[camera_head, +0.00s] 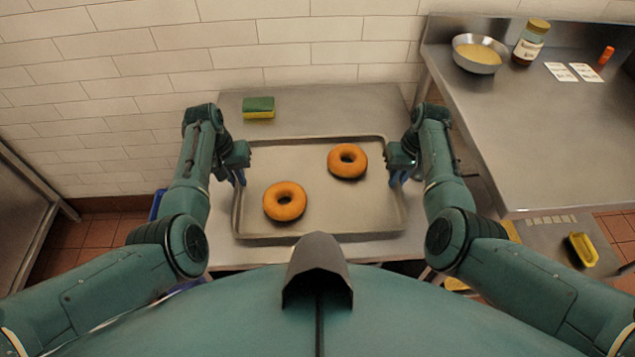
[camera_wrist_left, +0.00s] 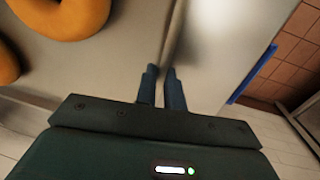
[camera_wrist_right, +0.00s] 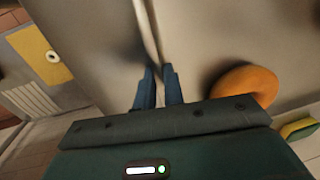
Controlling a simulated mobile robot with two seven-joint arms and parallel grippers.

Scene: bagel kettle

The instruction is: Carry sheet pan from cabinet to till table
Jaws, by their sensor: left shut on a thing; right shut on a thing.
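The sheet pan (camera_head: 322,210) is a grey metal tray in the middle of the head view, over a steel table. Two orange-brown bagels lie on it: one at front left (camera_head: 285,201) and one at back right (camera_head: 347,160). My left gripper (camera_head: 240,180) is shut on the pan's left rim; in the left wrist view its fingers (camera_wrist_left: 162,88) straddle that rim. My right gripper (camera_head: 396,180) is shut on the right rim; in the right wrist view its fingers (camera_wrist_right: 158,88) straddle it. I cannot tell whether the pan touches the table.
The steel table (camera_head: 310,105) bears a green and yellow sponge (camera_head: 259,107) behind the pan. A steel counter (camera_head: 540,130) at right holds a bowl (camera_head: 479,54), a jar (camera_head: 530,42), white cards (camera_head: 573,72) and an orange item (camera_head: 606,55). A tiled wall stands behind.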

